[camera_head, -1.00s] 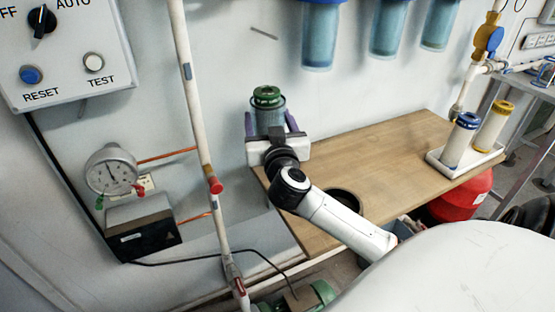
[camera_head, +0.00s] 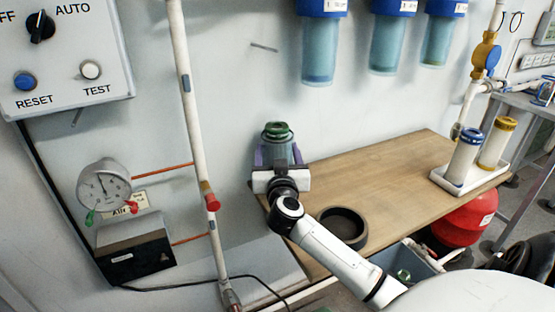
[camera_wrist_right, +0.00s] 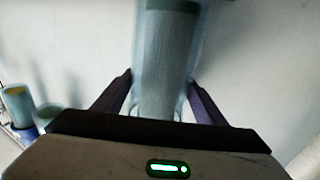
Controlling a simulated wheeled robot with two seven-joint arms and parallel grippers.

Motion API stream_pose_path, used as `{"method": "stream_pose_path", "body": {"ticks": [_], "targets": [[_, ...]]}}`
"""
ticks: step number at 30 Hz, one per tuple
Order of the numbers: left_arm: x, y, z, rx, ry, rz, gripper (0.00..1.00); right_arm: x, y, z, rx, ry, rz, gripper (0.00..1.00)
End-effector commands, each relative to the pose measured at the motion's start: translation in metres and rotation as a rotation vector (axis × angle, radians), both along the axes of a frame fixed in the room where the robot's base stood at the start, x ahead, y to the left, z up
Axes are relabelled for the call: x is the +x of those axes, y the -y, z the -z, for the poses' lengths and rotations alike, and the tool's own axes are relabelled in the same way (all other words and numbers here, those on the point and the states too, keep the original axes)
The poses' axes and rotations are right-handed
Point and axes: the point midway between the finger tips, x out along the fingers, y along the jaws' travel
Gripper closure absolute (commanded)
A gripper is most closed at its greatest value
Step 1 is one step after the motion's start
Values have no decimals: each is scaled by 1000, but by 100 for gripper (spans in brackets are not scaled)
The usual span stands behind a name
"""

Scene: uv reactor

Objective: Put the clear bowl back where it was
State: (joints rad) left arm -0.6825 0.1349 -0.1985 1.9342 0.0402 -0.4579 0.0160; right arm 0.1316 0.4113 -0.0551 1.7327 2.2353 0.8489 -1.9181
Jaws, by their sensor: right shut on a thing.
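The clear bowl (camera_head: 296,155) is upright in my right gripper (camera_head: 280,158), in front of the wall at the left end of the wooden bench. A ribbed grey cartridge with a green top (camera_head: 277,130) stands inside it. In the right wrist view the purple fingers are on both sides of the clear bowl (camera_wrist_right: 138,85), with the cartridge inside. Whether its base touches the bench is hidden by my gripper. Three filter housings with blue heads and clear bluish bowls (camera_head: 388,45) hang on the wall, up and to the right. My left gripper is out of view.
The wooden bench (camera_head: 385,165) is mostly clear, with a round black ring or dish (camera_head: 343,228) at its front. A white tray (camera_head: 480,185) holds blue-topped and yellow-topped cartridges at the right. A white vertical pipe (camera_head: 190,110) with a red valve stands left of my gripper.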

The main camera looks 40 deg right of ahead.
Motion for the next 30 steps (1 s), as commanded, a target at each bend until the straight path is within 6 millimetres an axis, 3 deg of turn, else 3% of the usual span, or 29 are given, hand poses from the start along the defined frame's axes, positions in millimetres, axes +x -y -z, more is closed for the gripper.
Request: {"method": "stream_pose_path", "body": {"ticks": [12, 13, 16, 27, 30], "targets": [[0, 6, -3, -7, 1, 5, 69, 0, 0, 7, -3, 4, 0, 82], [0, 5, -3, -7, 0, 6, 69, 0, 0, 10, -1, 1, 0, 33], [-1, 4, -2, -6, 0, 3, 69, 0, 0, 10, -1, 2, 0, 16], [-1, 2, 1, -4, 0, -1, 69, -1, -1, 7, 0, 3, -1, 16], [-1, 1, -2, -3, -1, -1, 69, -10, -9, 7, 0, 0, -2, 16]]}}
